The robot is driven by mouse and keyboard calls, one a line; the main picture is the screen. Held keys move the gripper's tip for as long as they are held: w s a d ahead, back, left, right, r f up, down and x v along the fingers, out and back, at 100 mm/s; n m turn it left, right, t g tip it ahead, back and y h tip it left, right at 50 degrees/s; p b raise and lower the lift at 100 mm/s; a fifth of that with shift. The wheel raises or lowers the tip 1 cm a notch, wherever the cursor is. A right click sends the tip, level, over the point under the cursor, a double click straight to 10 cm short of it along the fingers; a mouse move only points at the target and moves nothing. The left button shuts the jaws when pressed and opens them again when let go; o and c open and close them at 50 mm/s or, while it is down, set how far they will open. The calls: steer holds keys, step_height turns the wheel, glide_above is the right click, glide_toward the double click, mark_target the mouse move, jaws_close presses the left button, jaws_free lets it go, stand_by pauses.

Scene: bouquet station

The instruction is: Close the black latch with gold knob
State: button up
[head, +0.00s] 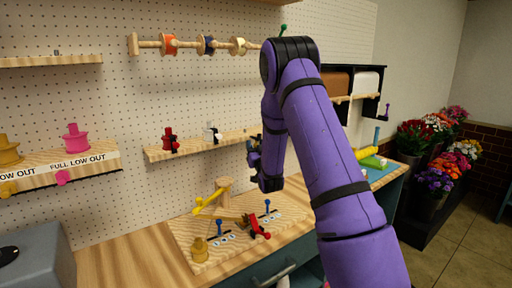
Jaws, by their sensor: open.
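I cannot make out a black latch with a gold knob in the head view; it may be hidden behind my arm or gripper. The small wall shelf (190,148) carries a red and black fitting (170,140) and a white and black fitting (211,132). My gripper (252,151) is at the right part of this shelf, in front of the pegboard. It is small and dark in the picture, open, with nothing visible held. Whether it touches anything there cannot be told.
Below, a wooden board (187,240) on the counter bears a yellow lever (210,198), a gold knob (199,250), blue-knobbed levers (266,206) and a red piece (258,228). A rail with spools (186,43) is above. Flowers (440,180) stand at right.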

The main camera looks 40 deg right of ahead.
mark_target(258, 139)
steer(key=shift+c, duration=0.5)
jaws_close()
steer(key=shift+r, duration=0.1)
steer(key=g, duration=0.1)
steer(key=r+n+g+y, duration=0.1)
steer(key=s+g, duration=0.1)
steer(key=shift+r+n+g+y, duration=0.25)
steer(key=shift+n+g+y, duration=0.05)
steer(key=shift+g, duration=0.1)
steer(key=r+g, duration=0.1)
steer(key=g, duration=0.1)
steer(key=n+g+y, duration=0.1)
steer(key=g, duration=0.1)
steer(key=shift+r, duration=0.35)
steer(key=g, duration=0.1)
steer(key=r+g, duration=0.1)
steer(key=g, duration=0.1)
steer(key=n+g, duration=0.1)
steer(key=shift+w+d+r+y, duration=0.1)
steer(key=shift+w+r+y, duration=0.05)
steer(key=shift+r+y, duration=0.15)
steer(key=shift+w+r+n+g, duration=0.15)
steer(key=shift+w+r+g, duration=0.05)
steer(key=shift+g, duration=0.7)
steer(key=shift+w+r+n+g, duration=0.1)
steer(key=shift+w+r+g, duration=0.15)
steer(key=shift+g, duration=0.65)
steer(key=shift+w+r+n+g, duration=0.15)
steer(key=shift+r+g, duration=0.05)
steer(key=shift+g, duration=0.7)
